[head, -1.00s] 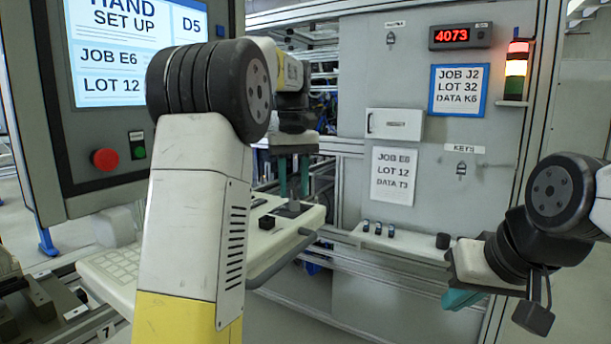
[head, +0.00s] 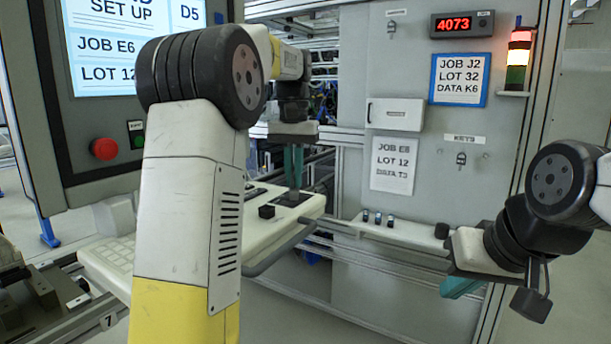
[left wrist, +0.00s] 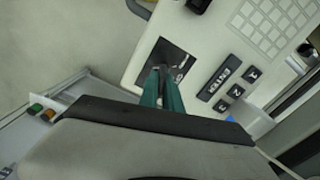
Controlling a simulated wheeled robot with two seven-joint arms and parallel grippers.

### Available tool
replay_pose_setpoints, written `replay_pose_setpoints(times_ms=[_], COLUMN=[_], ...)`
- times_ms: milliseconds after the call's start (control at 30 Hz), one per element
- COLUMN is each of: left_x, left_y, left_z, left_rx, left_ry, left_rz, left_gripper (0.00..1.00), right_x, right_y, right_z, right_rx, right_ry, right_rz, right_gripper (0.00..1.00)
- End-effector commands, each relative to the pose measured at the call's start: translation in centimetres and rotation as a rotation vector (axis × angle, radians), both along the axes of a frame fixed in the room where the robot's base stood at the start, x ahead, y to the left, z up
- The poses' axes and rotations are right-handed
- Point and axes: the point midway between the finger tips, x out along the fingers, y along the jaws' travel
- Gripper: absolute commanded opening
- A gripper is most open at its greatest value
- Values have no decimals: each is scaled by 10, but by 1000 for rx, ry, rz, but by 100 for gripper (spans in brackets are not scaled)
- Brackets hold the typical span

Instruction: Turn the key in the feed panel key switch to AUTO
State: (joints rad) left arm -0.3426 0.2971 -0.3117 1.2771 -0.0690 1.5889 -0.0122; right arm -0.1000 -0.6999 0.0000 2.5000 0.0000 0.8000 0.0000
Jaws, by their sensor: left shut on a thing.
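The pale feed panel (head: 262,232) stands left of the cabinet, with a dark square switch plate (left wrist: 180,58) near one corner. My left gripper (head: 294,186) points down over this plate. Its green fingers are together, shut on what looks like the key of the key switch. In the left wrist view the fingertips (left wrist: 163,74) meet over the plate, next to a small shiny part. The fingers hide most of the key, and I cannot read the switch position or any AUTO mark. My right gripper (head: 460,288) is at the lower right, away from the panel; its finger gap is not clear.
A black knob (head: 267,211) and a keypad (left wrist: 268,22) sit on the panel close to my left gripper. A rail (head: 292,248) runs along the panel's edge. A screen (head: 110,45) with a red button (head: 103,149) stands left. The grey cabinet (head: 420,200) is behind.

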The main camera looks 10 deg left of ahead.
Motion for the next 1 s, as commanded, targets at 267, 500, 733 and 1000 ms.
replay_pose_setpoints(times_ms=[267, 500, 733, 1000], left_x=[1, 1, 1, 1], left_y=[1, 0, 0, -1], left_z=[0, 0, 0, 0], left_rx=[1, 1, 0, 1], left_ry=[-3, -3, -3, -4], left_rz=[-355, -385, -499, -938], left_gripper=[0, 0, 0, 0], right_x=[0, 0, 0, 0], right_y=[0, 0, 0, 0], right_z=[0, 0, 0, 0], right_rx=[0, 0, 0, 0], right_ry=[0, 0, 0, 0], right_rz=[0, 0, 0, 0], right_gripper=[0, 0, 0, 0])
